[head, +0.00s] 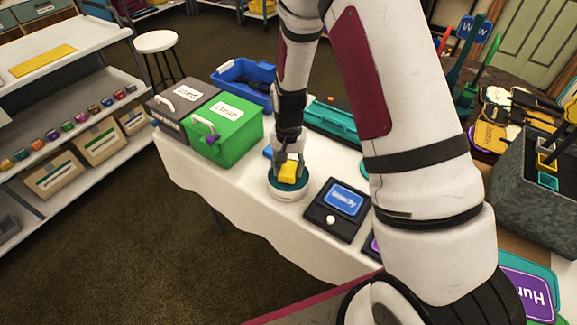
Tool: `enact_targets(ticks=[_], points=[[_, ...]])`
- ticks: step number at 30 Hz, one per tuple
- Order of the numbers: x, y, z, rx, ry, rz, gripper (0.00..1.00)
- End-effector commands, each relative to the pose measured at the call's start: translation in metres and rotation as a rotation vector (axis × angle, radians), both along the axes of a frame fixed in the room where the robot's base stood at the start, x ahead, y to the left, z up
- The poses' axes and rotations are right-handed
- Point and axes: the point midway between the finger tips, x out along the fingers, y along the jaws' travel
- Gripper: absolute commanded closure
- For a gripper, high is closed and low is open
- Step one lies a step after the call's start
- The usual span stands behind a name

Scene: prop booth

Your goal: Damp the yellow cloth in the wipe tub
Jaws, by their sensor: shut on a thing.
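My gripper (288,160) points down over the table and is shut on the yellow cloth (288,174). The wipe tub (287,191), a round white tub with a teal inside or top, stands directly below on the white-covered table. The cloth is at the tub's opening and overlaps it in the head view. I cannot tell how deep it sits or whether it touches the inside. My gripper hides part of the cloth and the tub's back rim.
A green box (228,137) and a dark grey box (178,105) stand left of the tub on the white tablecloth (240,192). A black panel (335,212) with a blue label lies close right. A blue bin (236,75) and a teal tray (340,122) are behind.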

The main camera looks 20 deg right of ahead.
Motion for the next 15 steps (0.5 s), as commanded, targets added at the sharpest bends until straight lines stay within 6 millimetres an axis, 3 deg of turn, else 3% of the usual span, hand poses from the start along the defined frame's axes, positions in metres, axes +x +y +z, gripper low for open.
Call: enact_targets(ticks=[15], points=[[0.0001,0.0,-0.0053,0.0,0.0,0.0,0.81]])
